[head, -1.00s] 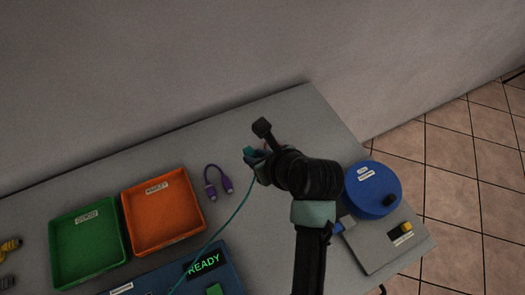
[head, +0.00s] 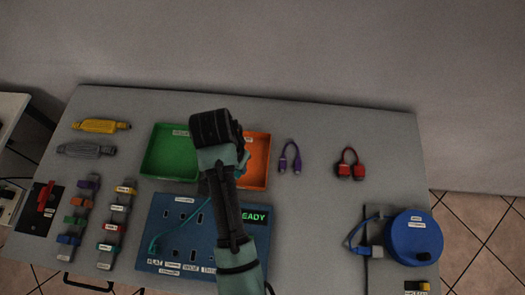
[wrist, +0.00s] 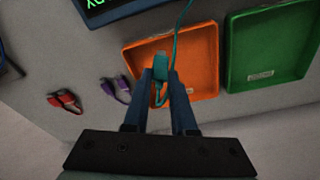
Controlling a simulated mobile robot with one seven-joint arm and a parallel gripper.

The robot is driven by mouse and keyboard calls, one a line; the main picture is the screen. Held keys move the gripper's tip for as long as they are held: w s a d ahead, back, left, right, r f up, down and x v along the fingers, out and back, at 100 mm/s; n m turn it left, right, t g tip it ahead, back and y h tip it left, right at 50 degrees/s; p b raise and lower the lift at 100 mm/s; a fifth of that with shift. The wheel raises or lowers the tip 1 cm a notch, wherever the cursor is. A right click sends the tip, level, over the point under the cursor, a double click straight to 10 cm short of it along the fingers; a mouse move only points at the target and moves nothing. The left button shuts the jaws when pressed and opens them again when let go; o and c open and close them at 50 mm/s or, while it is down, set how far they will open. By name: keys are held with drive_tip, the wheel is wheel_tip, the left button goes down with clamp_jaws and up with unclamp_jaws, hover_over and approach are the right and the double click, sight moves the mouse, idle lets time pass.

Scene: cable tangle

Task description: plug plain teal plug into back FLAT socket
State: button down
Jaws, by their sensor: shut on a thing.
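My gripper (wrist: 162,85) is shut on the teal plug (wrist: 160,65) in the wrist view, with its teal cable (wrist: 178,30) running up and out of the picture. In the head view the gripper is mostly hidden behind my arm, over the orange tray. The teal cable (head: 165,238) lies across the left part of the blue socket panel (head: 146,215). The panel has several sockets with labels along its front edge, and my forearm covers its right part.
A green tray (head: 149,158) and the orange tray (head: 262,178) stand behind the panel. Purple (head: 290,158) and red (head: 350,165) cables lie to the right. A blue reel (head: 412,238) is at the right. Strips with several coloured plugs (head: 75,215) lie at the left.

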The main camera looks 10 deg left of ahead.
drive_tip(key=s+a+r+n+g+y+p, duration=0.1)
drive_tip(key=s+a+n+y+p, duration=0.2)
drive_tip(key=s+a+n+y, duration=0.55)
drive_tip(key=s+a+r+n+g+y+p, duration=0.15)
drive_tip(key=s+a+n+p, duration=0.35)
drive_tip(key=n, duration=0.9)
drive_tip(key=shift+t, duration=0.35)
drive_tip(key=shift+w+a+f+b, duration=0.2)
drive_tip(key=shift+f+b, duration=0.55)
drive_tip(key=shift+b, duration=0.1)
drive_tip(key=shift+w+a+f+b, duration=0.15)
drive_tip(key=shift+f+b, duration=0.55)
drive_tip(key=shift+b, duration=0.15)
drive_tip(key=shift+w+a+f+b, duration=0.2)
drive_tip(key=shift+f+b, duration=0.55)
drive_tip(key=shift+b, duration=0.1)
drive_tip(key=shift+f+b, duration=1.15)
drive_tip(key=shift+f, duration=0.05)
drive_tip(key=c, duration=0.7)
unclamp_jaws()
drive_tip(key=shift+o, duration=0.2)
drive_tip(key=shift+r, duration=0.1)
